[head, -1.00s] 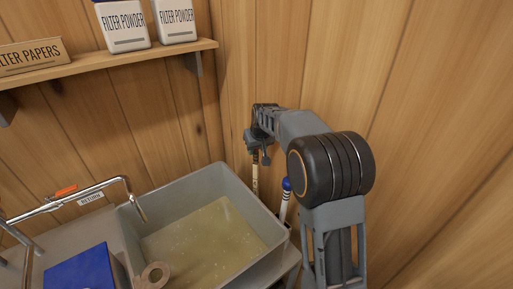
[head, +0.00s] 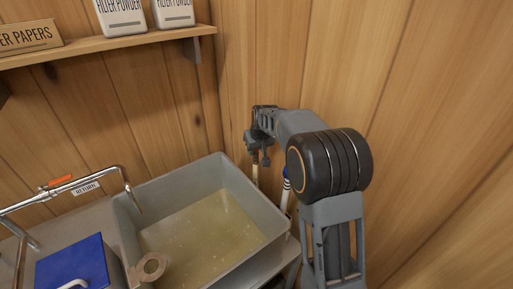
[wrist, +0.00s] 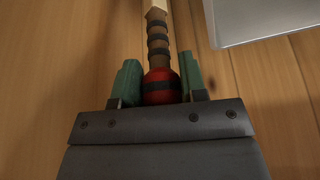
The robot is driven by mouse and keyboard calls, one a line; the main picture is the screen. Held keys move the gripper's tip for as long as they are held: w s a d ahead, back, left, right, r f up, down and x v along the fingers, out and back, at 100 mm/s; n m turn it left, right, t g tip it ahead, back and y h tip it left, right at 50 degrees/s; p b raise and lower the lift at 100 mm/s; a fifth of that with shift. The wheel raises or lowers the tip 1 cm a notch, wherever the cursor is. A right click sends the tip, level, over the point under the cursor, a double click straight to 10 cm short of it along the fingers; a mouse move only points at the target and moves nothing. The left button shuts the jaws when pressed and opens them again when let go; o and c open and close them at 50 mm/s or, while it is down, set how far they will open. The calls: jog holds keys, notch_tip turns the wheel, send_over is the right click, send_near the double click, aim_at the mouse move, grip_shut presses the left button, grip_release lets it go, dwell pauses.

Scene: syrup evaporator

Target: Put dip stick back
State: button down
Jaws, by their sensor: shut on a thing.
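The dip stick (wrist: 157,40) is a pale wooden stick with black bands and a red knob at its end. My gripper (wrist: 160,84) is shut on the red knob, with a green finger pad on each side. In the head view my gripper (head: 257,146) is beside the wooden wall, beyond the back right of the grey tank (head: 188,180). The dip stick (head: 255,172) hangs down from it, roughly upright, and its lower end is hidden behind the tank rim.
A white tube with a blue striped top (head: 286,190) stands at the tank's right side, close to my arm. The tank holds cloudy yellowish liquid. A metal return pipe (head: 95,182) and a blue box (head: 76,264) are at left. A shelf (head: 110,48) runs above.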

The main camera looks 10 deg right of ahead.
grip_release()
dwell(0.8)
jog(key=p+v, duration=0.4)
jog(key=v, duration=0.4)
dwell(0.4)
dwell(0.6)
